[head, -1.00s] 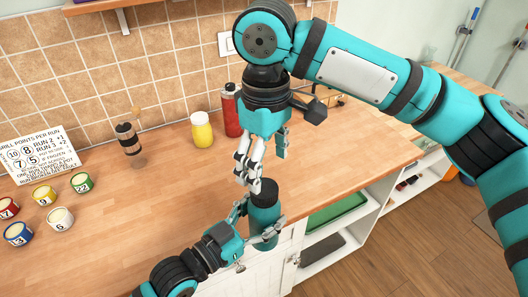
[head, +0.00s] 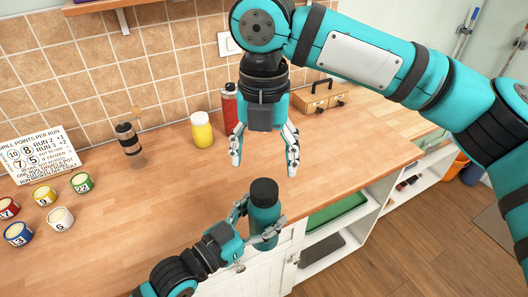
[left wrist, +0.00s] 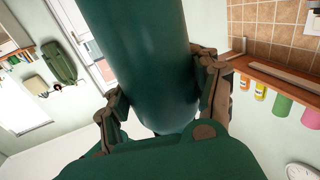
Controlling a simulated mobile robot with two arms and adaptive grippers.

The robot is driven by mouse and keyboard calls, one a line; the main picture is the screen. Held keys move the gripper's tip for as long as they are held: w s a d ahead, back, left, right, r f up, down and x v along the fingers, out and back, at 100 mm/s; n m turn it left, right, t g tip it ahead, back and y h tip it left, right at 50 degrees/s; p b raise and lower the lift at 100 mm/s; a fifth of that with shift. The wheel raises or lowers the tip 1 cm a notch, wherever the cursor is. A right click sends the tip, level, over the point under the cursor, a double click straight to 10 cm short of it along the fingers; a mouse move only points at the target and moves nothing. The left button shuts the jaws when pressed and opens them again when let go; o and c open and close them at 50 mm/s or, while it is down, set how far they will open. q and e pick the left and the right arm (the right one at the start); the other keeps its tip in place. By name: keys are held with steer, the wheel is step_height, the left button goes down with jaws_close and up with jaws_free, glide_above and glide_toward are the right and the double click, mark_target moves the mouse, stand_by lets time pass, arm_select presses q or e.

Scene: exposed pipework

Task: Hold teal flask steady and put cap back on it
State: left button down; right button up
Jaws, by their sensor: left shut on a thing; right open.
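The teal flask (head: 264,222) is upright at the counter's front edge in the head view, with the black cap (head: 264,192) sitting on its top. My left gripper (head: 258,222) is shut on the flask's body. In the left wrist view the flask (left wrist: 145,60) fills the middle, between the fingers of my left gripper (left wrist: 165,95). My right gripper (head: 264,168) is open and empty, above and behind the cap, with its fingers spread apart and clear of it. Whether the cap is fully tight cannot be seen.
A yellow jar (head: 202,130), a red bottle (head: 229,106) and a wooden box (head: 320,98) stand toward the back wall. A dark-lidded jar (head: 128,139), a sign (head: 40,152) and several small numbered pots (head: 60,219) are at left. The middle counter is clear.

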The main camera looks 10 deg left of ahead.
mark_target(264, 188)
steer(key=shift+r+n, duration=0.1)
steer(key=shift+n, duration=1.1)
steer(key=shift+f, duration=4)
